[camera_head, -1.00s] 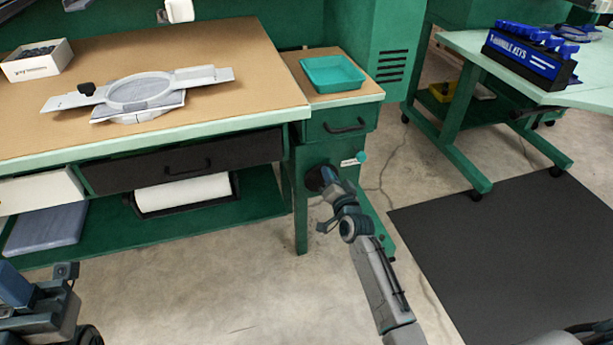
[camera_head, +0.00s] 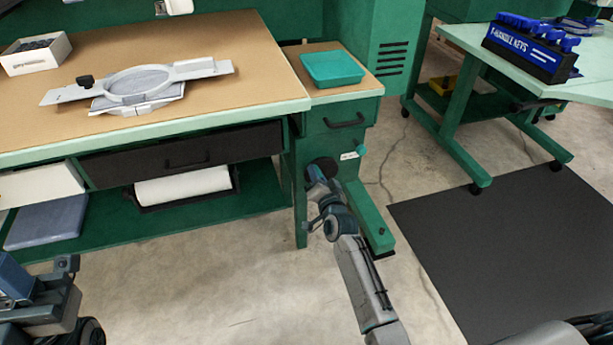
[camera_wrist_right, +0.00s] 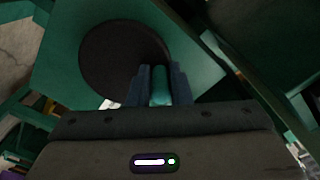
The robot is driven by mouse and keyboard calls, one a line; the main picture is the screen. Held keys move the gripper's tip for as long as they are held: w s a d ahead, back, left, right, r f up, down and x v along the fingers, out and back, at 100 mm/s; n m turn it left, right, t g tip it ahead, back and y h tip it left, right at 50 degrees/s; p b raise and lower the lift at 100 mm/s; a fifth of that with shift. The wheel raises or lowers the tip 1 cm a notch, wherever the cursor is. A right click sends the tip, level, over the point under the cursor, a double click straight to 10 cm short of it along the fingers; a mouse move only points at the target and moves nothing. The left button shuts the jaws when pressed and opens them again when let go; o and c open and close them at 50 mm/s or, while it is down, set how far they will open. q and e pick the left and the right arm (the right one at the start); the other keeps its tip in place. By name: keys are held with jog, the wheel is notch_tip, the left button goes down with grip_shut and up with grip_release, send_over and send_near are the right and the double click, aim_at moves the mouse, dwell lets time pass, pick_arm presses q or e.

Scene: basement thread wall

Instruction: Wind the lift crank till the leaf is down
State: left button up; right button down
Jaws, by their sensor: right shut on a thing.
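The lift crank (camera_head: 326,165) is a dark round disc on the green front below the small drawer. In the right wrist view the disc (camera_wrist_right: 108,62) fills the upper left, and its teal handle (camera_wrist_right: 159,86) stands between my fingers. My right gripper (camera_head: 314,184) is shut on that handle; it also shows in the right wrist view (camera_wrist_right: 158,88). In the head view the handle is hidden by the gripper. The cardboard-brown top with the teal tray (camera_head: 333,68), right of the main bench, may be the leaf; I cannot tell. Part of my left arm shows at lower left; its fingers are unclear.
The bench (camera_head: 240,60) carries a grey hoop frame (camera_head: 140,84) and a white box (camera_head: 36,54). A green foot (camera_head: 368,220) stands below. A black mat (camera_head: 510,245) lies right; floor is open in front.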

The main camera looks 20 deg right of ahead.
aim_at(309, 180)
jog(key=f+b, duration=0.1)
jog(key=a+f+b, duration=0.1)
jog(key=f, duration=0.1)
jog(key=f+b, duration=0.1)
jog(key=shift+s+a+f, duration=0.15)
jog(key=shift+a+f, duration=0.1)
jog(key=shift+f, duration=0.2)
jog(key=shift+w+d, duration=0.1)
jog(key=shift+w, duration=0.15)
jog(key=c, duration=1.8)
grip_release()
jog(key=shift+d+r, duration=0.1)
jog(key=shift+r, duration=0.1)
jog(key=o, duration=0.4)
jog(key=shift+d+r, duration=0.2)
jog(key=shift+r, duration=0.1)
jog(key=shift+c, duration=0.2)
jog(key=shift+o, duration=0.6)
jog(key=shift+s+d+r, duration=0.1)
